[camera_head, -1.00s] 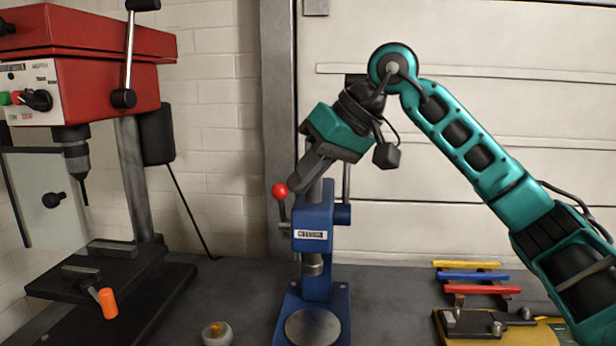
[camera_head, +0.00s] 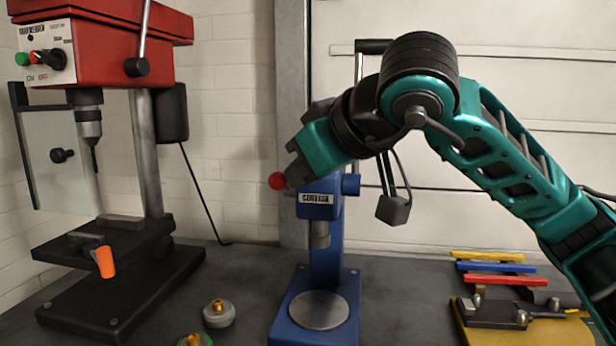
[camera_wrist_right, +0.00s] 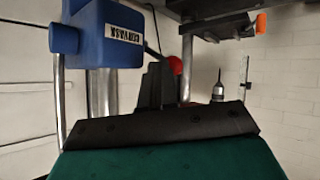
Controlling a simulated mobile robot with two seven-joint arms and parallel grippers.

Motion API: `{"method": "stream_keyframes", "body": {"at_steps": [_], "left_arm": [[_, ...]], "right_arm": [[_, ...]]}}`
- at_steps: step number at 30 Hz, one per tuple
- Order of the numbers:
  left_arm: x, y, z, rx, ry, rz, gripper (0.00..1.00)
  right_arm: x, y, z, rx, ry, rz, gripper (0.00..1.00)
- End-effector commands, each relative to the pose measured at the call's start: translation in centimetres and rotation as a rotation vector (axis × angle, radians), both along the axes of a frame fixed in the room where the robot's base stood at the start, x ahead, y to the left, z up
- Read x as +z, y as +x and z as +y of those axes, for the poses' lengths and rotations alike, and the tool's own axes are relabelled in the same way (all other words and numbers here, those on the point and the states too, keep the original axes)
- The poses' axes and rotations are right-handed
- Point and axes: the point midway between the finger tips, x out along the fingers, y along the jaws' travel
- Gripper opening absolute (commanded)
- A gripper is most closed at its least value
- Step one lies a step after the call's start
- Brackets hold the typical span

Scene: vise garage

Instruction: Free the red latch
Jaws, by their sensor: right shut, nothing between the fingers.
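The red latch knob (camera_head: 277,181) is a red ball on a short dark lever at the left side of the blue press (camera_head: 325,265). My right gripper (camera_head: 290,170) is shut and empty, angled down to the left, with its tips right beside the ball and partly hiding the lever. In the right wrist view the red knob (camera_wrist_right: 176,65) shows just behind the dark fingers (camera_wrist_right: 160,80), with the blue press head (camera_wrist_right: 100,35) at upper left. I cannot tell whether the fingers touch the knob. My left gripper is not in view.
A red drill press (camera_head: 105,50) stands at the left with an orange handle (camera_head: 104,262). A grey round part (camera_head: 219,313) lies on the bench before the press. At right are yellow, blue and red bars (camera_head: 500,280). The press's tall handle (camera_head: 373,46) rises behind my arm.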

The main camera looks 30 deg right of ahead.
Motion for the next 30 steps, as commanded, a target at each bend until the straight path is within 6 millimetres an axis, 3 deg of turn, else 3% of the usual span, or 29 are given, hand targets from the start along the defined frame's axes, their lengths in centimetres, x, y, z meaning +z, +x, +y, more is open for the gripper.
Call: {"method": "stream_keyframes", "body": {"at_steps": [7, 15, 30], "left_arm": [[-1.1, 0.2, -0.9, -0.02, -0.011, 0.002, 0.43], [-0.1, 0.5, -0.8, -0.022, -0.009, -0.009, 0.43], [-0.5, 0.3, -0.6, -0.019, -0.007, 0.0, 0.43]], "right_arm": [[-2.1, -0.6, 0.5, 0.003, 0.002, 0.005, 0.0], [-1.7, -0.5, 0.4, 0.001, 0.003, 0.005, 0.0], [-1.6, 0.9, -0.8, -0.009, 0.003, 0.009, 0.0]]}}
